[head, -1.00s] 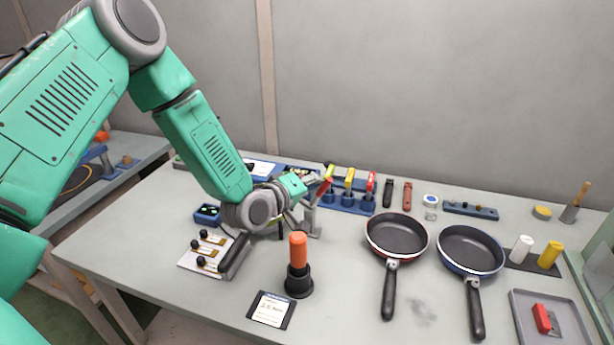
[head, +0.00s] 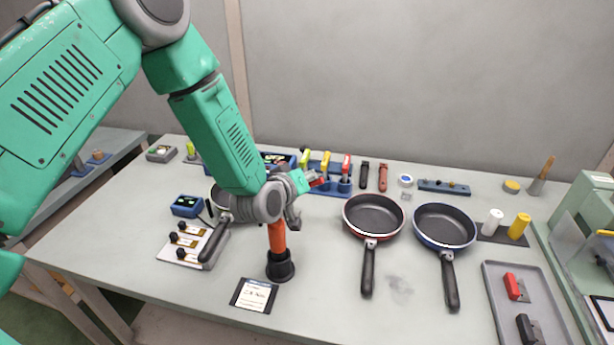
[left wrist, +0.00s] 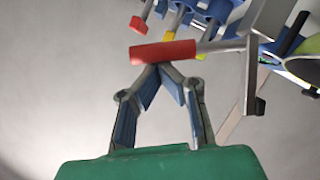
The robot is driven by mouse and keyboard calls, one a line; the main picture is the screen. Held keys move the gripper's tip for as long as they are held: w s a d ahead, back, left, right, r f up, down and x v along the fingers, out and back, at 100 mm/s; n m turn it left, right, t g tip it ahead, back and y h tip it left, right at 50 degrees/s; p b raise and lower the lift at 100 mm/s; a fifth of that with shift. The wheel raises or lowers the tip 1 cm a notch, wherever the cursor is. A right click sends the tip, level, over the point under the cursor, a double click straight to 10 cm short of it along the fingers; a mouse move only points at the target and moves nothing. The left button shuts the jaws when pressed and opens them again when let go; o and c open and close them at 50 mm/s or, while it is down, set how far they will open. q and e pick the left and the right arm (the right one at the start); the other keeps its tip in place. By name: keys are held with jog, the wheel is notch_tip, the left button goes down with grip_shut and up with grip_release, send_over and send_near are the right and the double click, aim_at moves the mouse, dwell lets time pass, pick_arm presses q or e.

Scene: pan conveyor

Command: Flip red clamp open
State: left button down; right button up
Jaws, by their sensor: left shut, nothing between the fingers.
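The red clamp handle (head: 317,180) is at the back middle of the bench, just beyond my left gripper (head: 309,180). In the left wrist view the red handle (left wrist: 162,52) lies roughly level across the picture, joined to a grey metal bar (left wrist: 220,45). My left gripper's fingertips (left wrist: 158,68) meet right at the lower edge of the handle; they are shut and hold nothing. Whether they touch the handle I cannot tell. The grey clamp stand (head: 294,216) is partly hidden by my left wrist in the head view. My right gripper is not in view.
A blue rack (head: 341,187) with coloured handles stands close behind the clamp. An orange-topped post (head: 280,268) stands in front, its top hidden by my arm. A dark pan (head: 213,243) lies left; red (head: 370,240) and blue (head: 444,250) pans lie right.

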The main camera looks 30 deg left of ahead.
pick_arm(q)
jog(key=shift+d+f, duration=0.1)
jog(key=shift+f, duration=0.05)
notch_tip(320, 180, up, 10)
dwell(0.7)
dwell(0.4)
